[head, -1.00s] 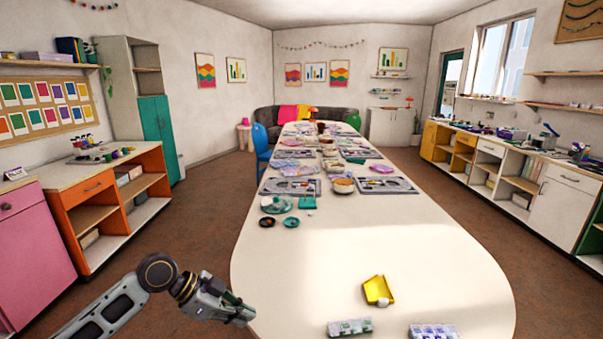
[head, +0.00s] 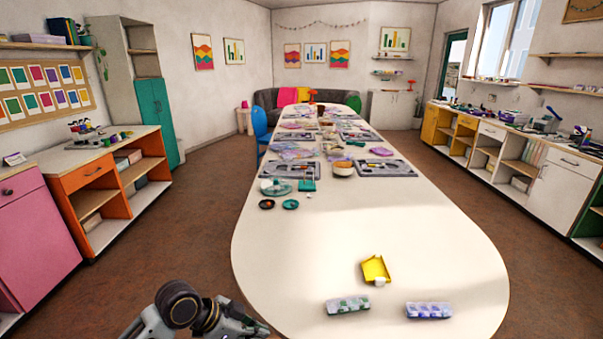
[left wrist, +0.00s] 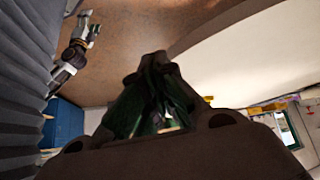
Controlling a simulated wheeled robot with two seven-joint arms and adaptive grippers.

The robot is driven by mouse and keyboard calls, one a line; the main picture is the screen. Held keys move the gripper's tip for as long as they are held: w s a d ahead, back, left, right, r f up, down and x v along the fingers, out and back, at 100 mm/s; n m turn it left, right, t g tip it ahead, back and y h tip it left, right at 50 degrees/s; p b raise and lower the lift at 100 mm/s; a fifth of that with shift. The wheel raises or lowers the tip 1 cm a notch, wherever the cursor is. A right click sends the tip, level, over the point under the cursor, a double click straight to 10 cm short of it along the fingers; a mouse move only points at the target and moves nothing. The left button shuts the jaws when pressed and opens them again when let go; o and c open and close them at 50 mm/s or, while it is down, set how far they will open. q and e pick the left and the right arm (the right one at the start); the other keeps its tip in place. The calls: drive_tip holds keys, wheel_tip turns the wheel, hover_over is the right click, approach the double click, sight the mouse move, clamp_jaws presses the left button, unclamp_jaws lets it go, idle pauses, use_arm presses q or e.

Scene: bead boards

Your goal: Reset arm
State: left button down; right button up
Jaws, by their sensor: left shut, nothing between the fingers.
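My left gripper (head: 256,331) is at the bottom edge of the head view, beside the near left rim of the long white table (head: 400,235). It is partly cut off by the frame. In the left wrist view its dark fingers (left wrist: 158,62) are together with nothing held. Another arm of mine shows at the upper left of the left wrist view, with what looks like my right gripper (left wrist: 92,30) at its end, too small to read.
A yellow scoop-like tray (head: 375,268) and two bead boxes, one left (head: 348,305) and one right (head: 429,310), lie near the table's front. Bead boards, one of them at right (head: 372,169), and dishes stand farther back.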

use_arm(q)
drive_tip(key=s+a+f+n+y, duration=0.75)
drive_tip(key=s+a+n, duration=0.35)
drive_tip(key=s, duration=0.2)
drive_tip(key=s+x, duration=0.2)
drive_tip(key=x, duration=0.9)
drive_tip(key=s+d+f+x, duration=0.1)
drive_tip(key=s+x, duration=0.1)
drive_tip(key=x, duration=0.9)
drive_tip(key=s+a+f, duration=0.2)
drive_tip(key=s+f, duration=0.3)
drive_tip(key=f, duration=0.6)
drive_tip(key=s+a+f, duration=0.1)
drive_tip(key=s+f, duration=0.4)
drive_tip(key=f, duration=0.6)
drive_tip(key=s+a+r+g+p, duration=0.1)
drive_tip(key=s+r+p, duration=1.4)
drive_tip(key=p, duration=0.9)
drive_tip(key=shift+s+r+g+p, duration=0.2)
drive_tip(key=shift+s+g+p, duration=0.2)
drive_tip(key=shift+s, duration=0.4)
use_arm(e)
drive_tip(key=s+d+r+g, duration=0.1)
drive_tip(key=s+r, duration=1.3)
drive_tip(key=s, duration=0.3)
drive_tip(key=shift+s+d+r+g, duration=0.2)
drive_tip(key=shift+d+r+g, duration=0.05)
drive_tip(key=shift+r+g, duration=0.1)
